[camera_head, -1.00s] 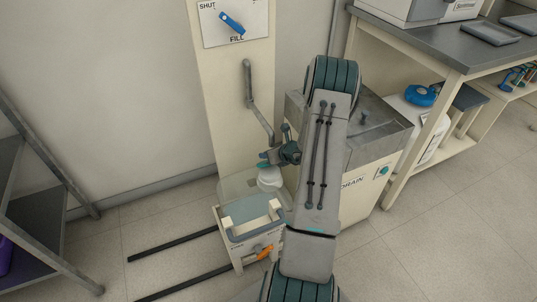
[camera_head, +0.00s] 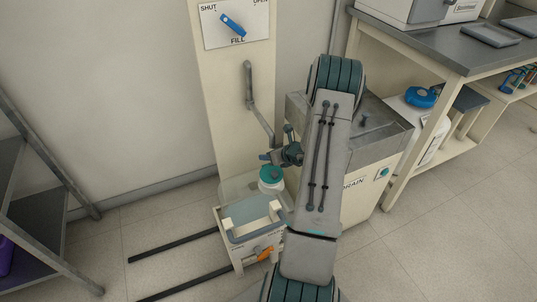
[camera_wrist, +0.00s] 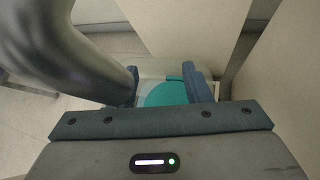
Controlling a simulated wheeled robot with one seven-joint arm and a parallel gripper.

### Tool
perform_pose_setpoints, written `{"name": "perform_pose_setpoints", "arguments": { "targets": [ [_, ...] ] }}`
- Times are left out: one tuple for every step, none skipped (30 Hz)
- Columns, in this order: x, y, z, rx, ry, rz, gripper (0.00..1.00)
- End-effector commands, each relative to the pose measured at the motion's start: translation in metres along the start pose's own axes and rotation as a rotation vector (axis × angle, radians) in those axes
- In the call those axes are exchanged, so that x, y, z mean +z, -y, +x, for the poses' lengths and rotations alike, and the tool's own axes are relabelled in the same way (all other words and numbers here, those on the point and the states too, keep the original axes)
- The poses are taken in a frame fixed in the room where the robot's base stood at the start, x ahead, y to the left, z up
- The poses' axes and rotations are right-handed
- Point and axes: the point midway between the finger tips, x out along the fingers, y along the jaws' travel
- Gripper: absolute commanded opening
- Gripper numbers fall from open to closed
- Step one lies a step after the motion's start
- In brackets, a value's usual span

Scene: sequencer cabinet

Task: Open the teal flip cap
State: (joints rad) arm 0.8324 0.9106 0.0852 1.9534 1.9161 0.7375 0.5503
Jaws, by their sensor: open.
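The teal flip cap (camera_head: 271,173) sits on the white neck of a pale translucent container (camera_head: 238,187) at the foot of the cream column. It looks closed, lying flat over the mouth. My gripper (camera_head: 267,157) is open and empty, just above and behind the cap. In the wrist view the teal cap (camera_wrist: 168,94) shows beyond and between my two blue-grey fingers (camera_wrist: 165,84). Its near part is hidden by my gripper body. I cannot tell whether a finger touches it.
A bent grey pipe (camera_head: 256,105) comes down the column close to my gripper. The drain cabinet (camera_head: 364,190) stands to the right.

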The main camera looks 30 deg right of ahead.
Motion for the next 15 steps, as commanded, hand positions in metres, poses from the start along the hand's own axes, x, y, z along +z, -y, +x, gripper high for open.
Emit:
{"name": "perform_pose_setpoints", "arguments": {
  "targets": [
    [0.002, 0.001, -0.011, -0.003, 0.000, 0.001, 0.44],
    [0.002, 0.001, -0.017, -0.004, 0.000, 0.001, 0.44],
    [0.002, 0.001, -0.026, -0.005, 0.001, 0.001, 0.44],
    [0.003, 0.001, -0.034, -0.004, 0.001, 0.001, 0.44],
    [0.003, 0.001, -0.041, -0.004, 0.002, 0.000, 0.44],
    [0.003, 0.000, -0.050, -0.004, 0.001, 0.001, 0.44],
    [0.003, 0.001, -0.058, -0.004, 0.002, 0.000, 0.44],
    [0.003, 0.001, -0.065, -0.004, 0.002, 0.000, 0.44],
    [0.003, 0.000, -0.073, -0.004, 0.002, 0.001, 0.44],
    [0.003, 0.000, -0.080, -0.004, 0.002, 0.000, 0.44],
    [0.003, 0.000, -0.086, -0.004, 0.002, 0.001, 0.44],
    [0.003, 0.000, -0.093, -0.003, 0.003, 0.001, 0.44],
    [0.003, 0.000, -0.099, -0.002, 0.003, 0.000, 0.44],
    [0.003, 0.000, -0.103, -0.002, 0.004, 0.000, 0.44],
    [0.003, 0.000, -0.109, -0.002, 0.003, 0.000, 0.44]
  ]
}}
